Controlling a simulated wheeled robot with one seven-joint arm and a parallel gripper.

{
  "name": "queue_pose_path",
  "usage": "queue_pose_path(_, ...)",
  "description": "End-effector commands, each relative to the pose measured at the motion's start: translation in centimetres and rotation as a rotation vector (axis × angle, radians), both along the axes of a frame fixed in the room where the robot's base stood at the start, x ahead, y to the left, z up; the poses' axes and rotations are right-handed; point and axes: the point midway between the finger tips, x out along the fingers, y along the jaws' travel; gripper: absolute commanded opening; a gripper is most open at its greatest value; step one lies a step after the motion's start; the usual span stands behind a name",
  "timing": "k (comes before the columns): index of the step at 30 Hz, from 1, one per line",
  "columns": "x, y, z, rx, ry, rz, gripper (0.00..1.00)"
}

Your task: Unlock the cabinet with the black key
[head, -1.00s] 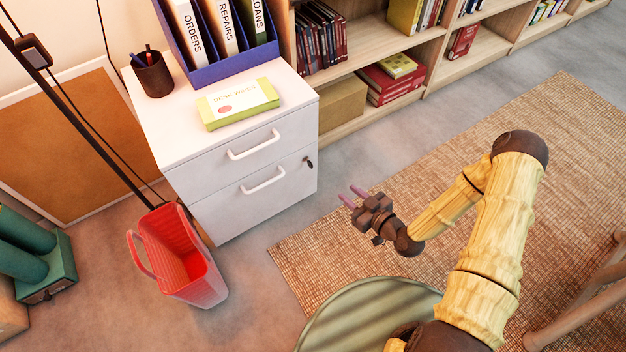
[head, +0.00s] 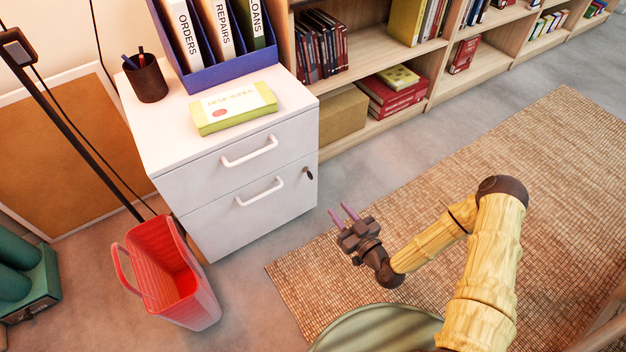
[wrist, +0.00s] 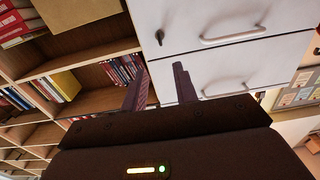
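The white cabinet (head: 215,200) has two drawers with white bar handles and stands left of centre in the head view. A small dark key (head: 308,173) sits at the lock near the right edge of its front, and it also shows in the wrist view (wrist: 160,36). My gripper (head: 343,213) is in front of the cabinet, to the right of and lower in the picture than the key. Its two purplish fingers are apart with nothing between them. In the wrist view my fingers (wrist: 160,88) point toward the cabinet front, with the key beyond them and apart from them.
A red basket (head: 165,275) stands on the floor left of my gripper. A wipes pack (head: 235,107), a pen cup (head: 148,82) and a blue binder holder (head: 225,70) are on the cabinet top. A bookshelf (head: 385,118) stands right of the cabinet.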

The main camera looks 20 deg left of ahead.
Motion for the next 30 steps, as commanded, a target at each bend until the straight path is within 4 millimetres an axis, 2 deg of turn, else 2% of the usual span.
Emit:
queue_pose_path(21, 8.2, 9.6, -0.3, 0.0, -0.003, 0.001, 0.29)
queue_pose_path(30, 9.5, 11.1, 0.0, 0.001, 0.001, 0.0, 0.29)
